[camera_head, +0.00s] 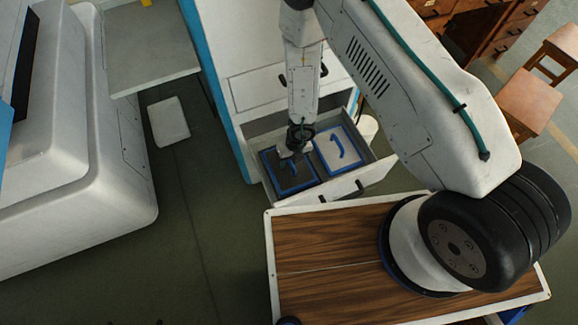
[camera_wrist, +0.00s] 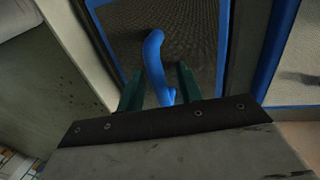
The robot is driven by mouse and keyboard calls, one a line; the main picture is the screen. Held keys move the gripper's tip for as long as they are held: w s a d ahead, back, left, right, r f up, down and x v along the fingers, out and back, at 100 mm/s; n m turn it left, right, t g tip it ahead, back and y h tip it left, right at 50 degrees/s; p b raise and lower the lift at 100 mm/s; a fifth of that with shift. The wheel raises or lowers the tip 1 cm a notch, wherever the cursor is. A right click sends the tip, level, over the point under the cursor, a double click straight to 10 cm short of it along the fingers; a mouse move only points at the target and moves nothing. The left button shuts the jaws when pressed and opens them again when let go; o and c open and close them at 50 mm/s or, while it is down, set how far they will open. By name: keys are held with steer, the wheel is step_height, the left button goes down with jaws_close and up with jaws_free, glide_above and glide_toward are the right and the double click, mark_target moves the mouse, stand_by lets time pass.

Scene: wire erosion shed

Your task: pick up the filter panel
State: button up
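A dark mesh panel with a blue frame (camera_head: 279,173) lies in the left half of an open drawer (camera_head: 332,190). It looks like the filter panel, and its mesh fills the top of the wrist view (camera_wrist: 196,42). Its curved blue handle (camera_wrist: 154,58) stands up from it. My gripper (camera_head: 291,154) is low over this panel, partly hiding it in the head view. In the wrist view the two green fingers (camera_wrist: 160,72) are apart, one on each side of the handle, with gaps showing. The gripper is open.
A pale panel (camera_head: 339,149) with a blue frame and handle lies right beside the dark one. The drawer walls close in around both panels. A white cabinet (camera_head: 263,90) rises behind. A white slab (camera_head: 169,122) lies on the floor to the left.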

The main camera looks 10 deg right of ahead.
jaws_close()
